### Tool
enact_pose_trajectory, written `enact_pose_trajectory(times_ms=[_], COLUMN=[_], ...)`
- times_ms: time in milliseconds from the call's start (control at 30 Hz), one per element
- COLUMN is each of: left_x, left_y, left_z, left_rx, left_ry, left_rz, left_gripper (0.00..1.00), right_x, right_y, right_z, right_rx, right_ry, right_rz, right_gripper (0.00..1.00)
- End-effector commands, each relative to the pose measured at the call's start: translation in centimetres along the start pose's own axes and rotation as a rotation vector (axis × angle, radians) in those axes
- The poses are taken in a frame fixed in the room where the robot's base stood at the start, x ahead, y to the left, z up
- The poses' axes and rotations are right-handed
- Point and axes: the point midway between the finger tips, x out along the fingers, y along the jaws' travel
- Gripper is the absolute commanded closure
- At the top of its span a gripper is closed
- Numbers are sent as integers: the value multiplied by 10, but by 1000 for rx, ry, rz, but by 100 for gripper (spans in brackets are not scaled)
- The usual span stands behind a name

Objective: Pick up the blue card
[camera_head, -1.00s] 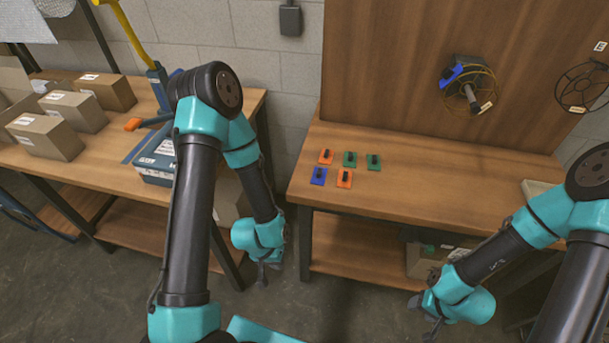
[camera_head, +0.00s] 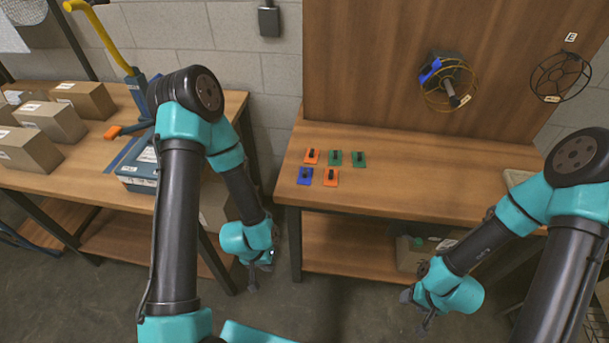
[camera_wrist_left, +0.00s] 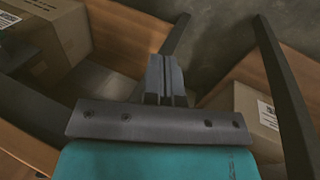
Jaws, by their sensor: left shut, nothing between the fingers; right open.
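The blue card (camera_head: 305,176) lies flat near the left front edge of the right workbench (camera_head: 440,185), with a small black handle on top. Orange and green cards lie beside and behind it. My left gripper (camera_head: 253,282) hangs low in the gap left of that bench, below its top and away from the card. It also shows in the left wrist view (camera_wrist_left: 165,75), shut and empty. My right gripper (camera_head: 426,322) hangs low in front of the bench, open and empty, also away from the card.
The right bench's middle is clear.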

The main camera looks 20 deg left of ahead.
Motion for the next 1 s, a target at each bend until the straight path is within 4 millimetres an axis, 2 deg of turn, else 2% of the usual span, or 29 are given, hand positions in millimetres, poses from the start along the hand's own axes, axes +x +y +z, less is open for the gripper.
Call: enact_pose_trajectory(times_ms=[233, 833, 1000], left_x=[0, 0, 0], left_y=[0, 0, 0], left_z=[0, 0, 0], left_rx=[0, 0, 0], left_ry=[0, 0, 0], left_rz=[0, 0, 0], left_gripper=[98, 41, 38], right_x=[0, 0, 0], right_y=[0, 0, 0], right_z=[0, 0, 0], right_rx=[0, 0, 0], right_ry=[0, 0, 0], right_rz=[0, 0, 0], right_gripper=[47, 47, 47])
